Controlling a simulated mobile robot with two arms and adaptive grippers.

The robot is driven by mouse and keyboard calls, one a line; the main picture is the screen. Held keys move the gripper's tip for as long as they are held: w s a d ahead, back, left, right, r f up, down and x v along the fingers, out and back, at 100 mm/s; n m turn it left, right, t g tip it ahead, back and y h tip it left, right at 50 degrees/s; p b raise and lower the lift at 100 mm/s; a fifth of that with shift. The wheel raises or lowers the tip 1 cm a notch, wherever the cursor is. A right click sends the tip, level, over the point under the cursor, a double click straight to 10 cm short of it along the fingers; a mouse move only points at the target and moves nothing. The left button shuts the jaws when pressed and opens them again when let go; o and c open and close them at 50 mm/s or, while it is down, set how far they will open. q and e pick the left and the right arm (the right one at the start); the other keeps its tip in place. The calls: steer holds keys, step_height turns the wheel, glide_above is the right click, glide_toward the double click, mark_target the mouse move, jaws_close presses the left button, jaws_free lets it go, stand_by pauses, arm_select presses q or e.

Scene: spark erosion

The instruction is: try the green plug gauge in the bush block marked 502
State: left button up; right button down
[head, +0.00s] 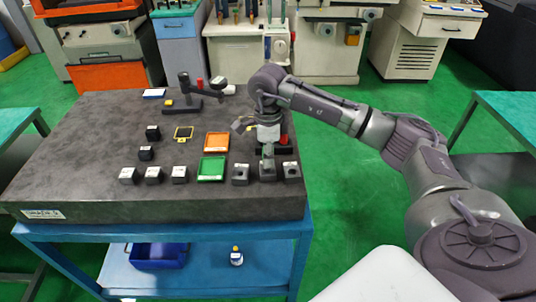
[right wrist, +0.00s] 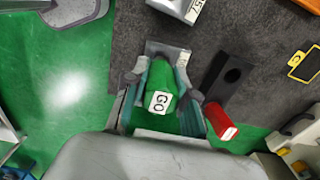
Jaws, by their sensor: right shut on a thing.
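My right gripper (head: 267,152) points down over the front right of the dark table. In the right wrist view it (right wrist: 160,98) is shut on the green plug gauge (right wrist: 163,80), which carries a white GO label. A row of small dark blocks stands below; the middle block of the right-hand group (head: 267,174) is directly under the gripper. A block (right wrist: 180,8) at the top of the right wrist view has a partly cut-off label. I cannot read 502 on any block, nor tell whether the gauge's tip is in a bore. My left gripper is not in view.
A green tray (head: 211,180) and an orange tray (head: 216,151) lie left of the gripper. More blocks (head: 153,174) stand at the left. The table's front edge is near.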

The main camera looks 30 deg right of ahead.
steer(key=shift+f+b, duration=0.85)
steer(key=shift+f, duration=0.25)
stand_by(0.7)
steer(key=shift+r, duration=0.2)
stand_by(1.0)
steer(key=shift+r+p, duration=1.5)
steer(key=shift+r, duration=0.85)
